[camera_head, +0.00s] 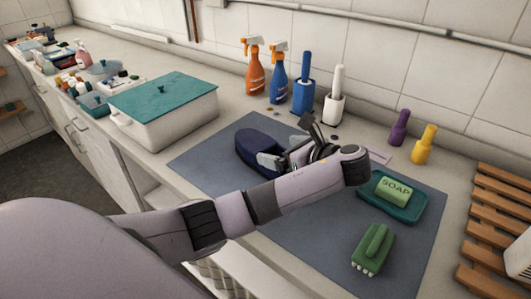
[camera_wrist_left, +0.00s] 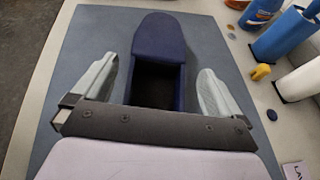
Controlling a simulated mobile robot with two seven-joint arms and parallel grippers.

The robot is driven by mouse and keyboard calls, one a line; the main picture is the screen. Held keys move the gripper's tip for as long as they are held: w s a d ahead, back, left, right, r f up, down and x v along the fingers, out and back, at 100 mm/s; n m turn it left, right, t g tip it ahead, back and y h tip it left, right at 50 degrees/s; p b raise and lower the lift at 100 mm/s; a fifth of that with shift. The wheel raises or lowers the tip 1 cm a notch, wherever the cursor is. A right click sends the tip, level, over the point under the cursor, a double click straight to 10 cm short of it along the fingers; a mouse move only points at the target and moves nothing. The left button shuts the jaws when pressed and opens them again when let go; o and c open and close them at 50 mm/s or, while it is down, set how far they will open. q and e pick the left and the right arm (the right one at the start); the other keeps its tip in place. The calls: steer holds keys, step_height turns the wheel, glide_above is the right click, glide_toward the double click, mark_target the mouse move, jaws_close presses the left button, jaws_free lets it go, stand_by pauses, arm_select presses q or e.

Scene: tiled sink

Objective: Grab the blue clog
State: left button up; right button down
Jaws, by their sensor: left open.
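The blue clog (camera_head: 257,146) lies on the grey-blue mat (camera_head: 210,156) in the head view, its dark opening facing my gripper. In the left wrist view the clog (camera_wrist_left: 159,45) points away, with its rounded toe at the top and its open heel end near the gripper. My left gripper (camera_head: 280,160) is open at the heel end of the clog. In the left wrist view its two pale fingers (camera_wrist_left: 158,84) stand on either side of the heel, with gaps to both sides. I cannot tell its height above the mat. My right gripper is not in view.
A white box with a teal lid (camera_head: 161,95) stands left of the mat. Spray bottles (camera_head: 277,76) and brush holders (camera_head: 303,88) line the wall. A soap dish (camera_head: 409,204) and a green brush (camera_head: 373,249) sit on the mat's right part. A wooden rack (camera_head: 495,225) is far right.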

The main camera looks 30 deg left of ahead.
mark_target(267, 148)
arm_select(q)
steer(key=x, duration=0.5)
steer(key=shift+a+f, duration=0.25)
steer(key=shift+f, duration=0.05)
steer(key=shift+c, duration=0.3)
steer(key=c, duration=0.8)
